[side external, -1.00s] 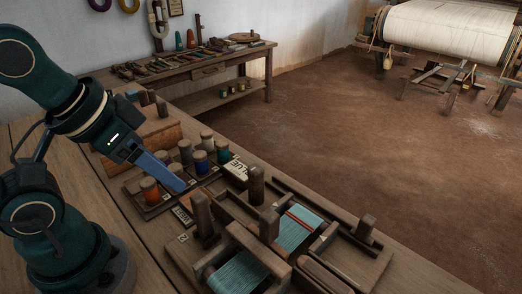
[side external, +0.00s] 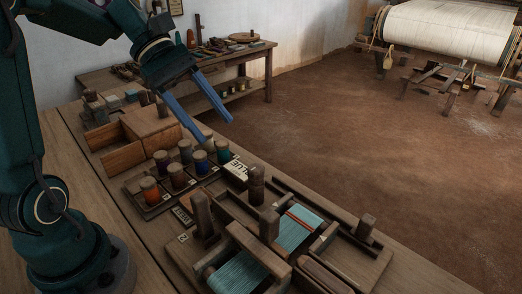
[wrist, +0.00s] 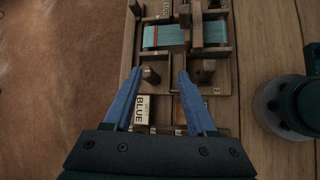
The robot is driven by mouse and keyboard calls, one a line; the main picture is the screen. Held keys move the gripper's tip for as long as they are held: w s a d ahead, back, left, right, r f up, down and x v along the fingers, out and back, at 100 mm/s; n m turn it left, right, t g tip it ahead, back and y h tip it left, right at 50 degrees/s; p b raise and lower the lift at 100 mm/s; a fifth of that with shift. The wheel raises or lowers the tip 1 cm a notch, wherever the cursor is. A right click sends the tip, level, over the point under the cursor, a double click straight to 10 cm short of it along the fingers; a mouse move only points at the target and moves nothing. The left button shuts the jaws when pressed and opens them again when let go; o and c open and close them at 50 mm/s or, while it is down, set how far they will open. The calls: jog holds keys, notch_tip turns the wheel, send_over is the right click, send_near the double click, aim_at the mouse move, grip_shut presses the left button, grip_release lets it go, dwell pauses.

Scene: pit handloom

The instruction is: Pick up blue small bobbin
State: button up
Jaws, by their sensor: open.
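The blue bobbin (side external: 201,165), with a wooden top, stands upright among several bobbins on the tray near the middle of the side view. My gripper (side external: 218,132) is open and empty, with its two long blue fingers pointing down. In the side view its tips appear just behind and above the bobbin group; the exact height is unclear. In the wrist view my gripper (wrist: 161,72) is spread above the loom frame and the BLUE card (wrist: 142,109). The blue bobbin cannot be made out there; the gripper body covers the lower part of that view.
An orange bobbin (side external: 150,191) and a green bobbin (side external: 223,155) stand near the blue one. A wooden box (side external: 153,128) lies behind them. The small loom frame (side external: 345,262) with upright posts fills the front of the bench.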

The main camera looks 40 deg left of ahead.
jog(key=w+a+f+n+t+h, duration=0.25)
jog(key=a+n, duration=0.35)
jog(key=a, duration=0.4)
jog(key=n+t, duration=0.2)
send_over(197, 154)
jog(key=s+a, duration=0.2)
jog(key=a, duration=0.1)
notch_tip(197, 154, down, 8)
notch_tip(197, 154, down, 2)
jog(key=shift+f+y, duration=0.15)
jog(key=shift+y, duration=0.1)
jog(key=shift+g+x, duration=0.25)
jog(key=shift+x, duration=0.95)
jog(key=shift+w+d+f, duration=0.2)
jog(key=shift+d+f, duration=0.1)
jog(key=shift+f, duration=0.05)
grip_shut()
